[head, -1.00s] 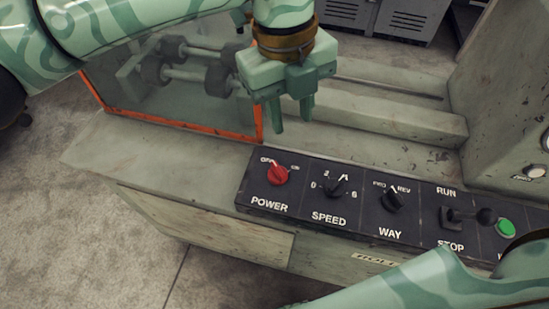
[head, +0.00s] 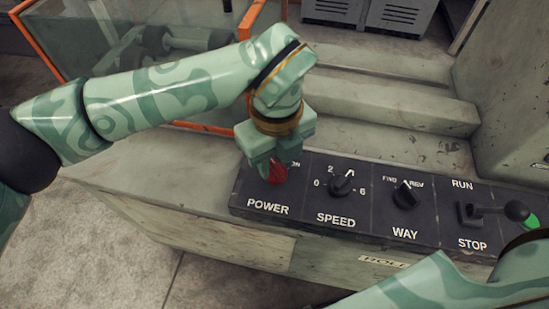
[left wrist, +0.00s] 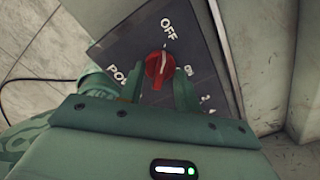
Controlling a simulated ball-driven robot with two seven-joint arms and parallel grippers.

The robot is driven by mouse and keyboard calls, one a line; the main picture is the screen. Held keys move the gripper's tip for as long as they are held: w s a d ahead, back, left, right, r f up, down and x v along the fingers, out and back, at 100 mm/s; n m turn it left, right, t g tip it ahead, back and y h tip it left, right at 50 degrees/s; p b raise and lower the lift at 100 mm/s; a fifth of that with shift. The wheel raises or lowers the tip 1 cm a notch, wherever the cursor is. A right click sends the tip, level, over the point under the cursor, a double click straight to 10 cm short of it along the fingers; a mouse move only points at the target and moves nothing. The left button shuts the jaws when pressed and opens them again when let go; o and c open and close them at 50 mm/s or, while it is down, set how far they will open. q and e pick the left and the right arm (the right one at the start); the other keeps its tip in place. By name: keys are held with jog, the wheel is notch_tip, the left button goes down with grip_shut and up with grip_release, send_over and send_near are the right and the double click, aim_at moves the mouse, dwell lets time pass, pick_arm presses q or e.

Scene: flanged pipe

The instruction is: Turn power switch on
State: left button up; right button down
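The red power switch (head: 277,173) is a rotary knob on the dark control panel (head: 232,200), above the word POWER. In the left wrist view the red knob (left wrist: 159,68) has its ridge and white mark pointing towards OFF. My left gripper (head: 268,170) is over the knob in the head view, partly covering it and its labels. In the left wrist view my left gripper's fingers (left wrist: 159,88) are apart, one on each side of the knob, with gaps visible. My right gripper is not in view.
Right of the power switch are the black SPEED knob (head: 341,184), the WAY knob (head: 406,194), the RUN/STOP lever (head: 480,212) and a green button (head: 517,210). An orange-edged clear guard (head: 249,30) stands behind my left arm. My right arm (head: 430,285) crosses the lower right.

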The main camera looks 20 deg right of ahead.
pick_arm(q)
jog(key=shift+f, duration=0.1)
pick_arm(e)
jog(key=shift+a, duration=0.1)
pick_arm(q)
grip_shut()
pick_arm(e)
jog(key=shift+a, duration=0.1)
jog(key=shift+r, duration=0.15)
pick_arm(q)
jog(key=m+p, duration=0.2)
jog(key=m, duration=0.1)
jog(key=shift+r, duration=0.2)
jog(key=m+p, duration=0.1)
jog(key=m, duration=0.2)
jog(key=shift+m+p, duration=0.3)
jog(key=m+p, duration=0.1)
jog(key=m, duration=0.4)
jog(key=shift+f+m, duration=0.15)
jog(key=shift+m, duration=0.15)
jog(key=m, duration=0.5)
jog(key=shift+m, duration=0.3)
pick_arm(e)
jog(key=shift+t, duration=0.3)
jog(key=w+r, duration=0.1)
jog(key=r, duration=0.1)
jog(key=w+r, duration=0.1)
jog(key=shift+r, duration=0.4)
